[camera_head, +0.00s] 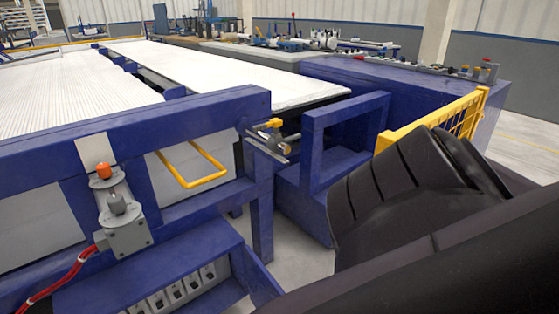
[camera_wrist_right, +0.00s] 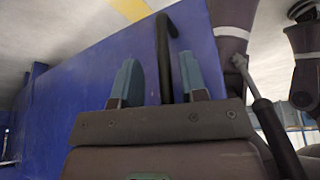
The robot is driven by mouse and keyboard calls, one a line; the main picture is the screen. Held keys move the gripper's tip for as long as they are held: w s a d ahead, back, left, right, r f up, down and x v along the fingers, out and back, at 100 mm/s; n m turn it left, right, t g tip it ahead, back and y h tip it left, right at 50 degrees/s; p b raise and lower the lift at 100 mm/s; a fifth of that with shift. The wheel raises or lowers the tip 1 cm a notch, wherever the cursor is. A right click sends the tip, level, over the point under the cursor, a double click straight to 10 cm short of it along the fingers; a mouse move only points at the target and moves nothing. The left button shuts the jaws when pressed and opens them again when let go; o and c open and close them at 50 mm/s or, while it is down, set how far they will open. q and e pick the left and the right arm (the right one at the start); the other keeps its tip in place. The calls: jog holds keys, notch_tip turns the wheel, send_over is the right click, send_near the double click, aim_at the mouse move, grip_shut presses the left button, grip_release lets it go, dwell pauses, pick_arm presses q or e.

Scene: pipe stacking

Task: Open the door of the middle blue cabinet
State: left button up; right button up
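In the right wrist view a large blue panel (camera_wrist_right: 90,90), seemingly a cabinet front, fills the middle. A black bar handle (camera_wrist_right: 163,50) with a bent top end stands in front of it. My right gripper (camera_wrist_right: 162,82) is open, with one teal finger on each side of the handle and a visible gap to both. The handle's lower end is hidden behind the gripper body. I cannot tell from this view whether the panel belongs to the middle cabinet. The head view shows neither the handle nor any gripper; my left gripper is out of both views.
In the head view a blue machine frame (camera_head: 200,108) with white beds (camera_head: 220,70) stands to the left. A blue bench (camera_head: 400,88) and a yellow guard (camera_head: 440,120) stand at the right. Dark arm links of mine cover the lower right. Grey floor (camera_head: 310,255) shows between.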

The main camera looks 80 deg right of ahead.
jog(key=p+v, duration=0.3)
jog(key=v, duration=0.7)
jog(key=shift+r, duration=0.25)
dwell(0.3)
